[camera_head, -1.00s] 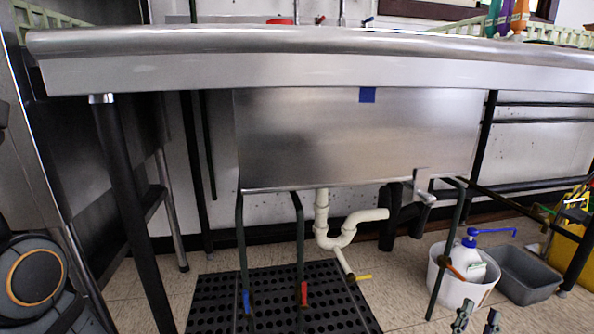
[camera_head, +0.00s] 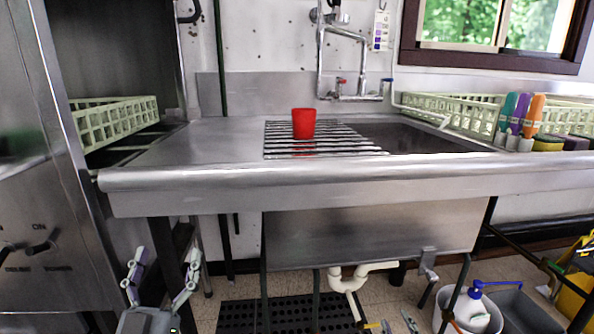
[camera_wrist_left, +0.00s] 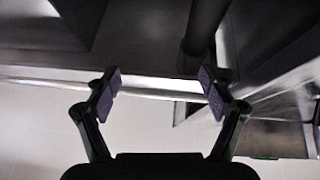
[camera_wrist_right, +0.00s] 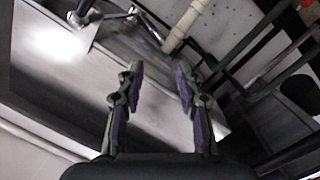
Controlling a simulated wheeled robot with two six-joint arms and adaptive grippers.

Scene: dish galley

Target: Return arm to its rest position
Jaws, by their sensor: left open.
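My left gripper (camera_head: 165,262) is at the lower left of the head view, in front of the counter and below its front edge. In the left wrist view (camera_wrist_left: 160,95) its fingers are spread with nothing between them. My right gripper (camera_head: 397,322) shows only as fingertips at the bottom edge of the head view, in front of the area under the sink. In the right wrist view (camera_wrist_right: 155,85) its fingers are apart and empty. A red cup (camera_head: 304,124) stands upright on the wire rack (camera_head: 335,148) over the sink, away from both grippers.
The steel counter's front edge (camera_head: 340,179) runs across above both grippers. A steel cabinet (camera_head: 50,200) stands at the left.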

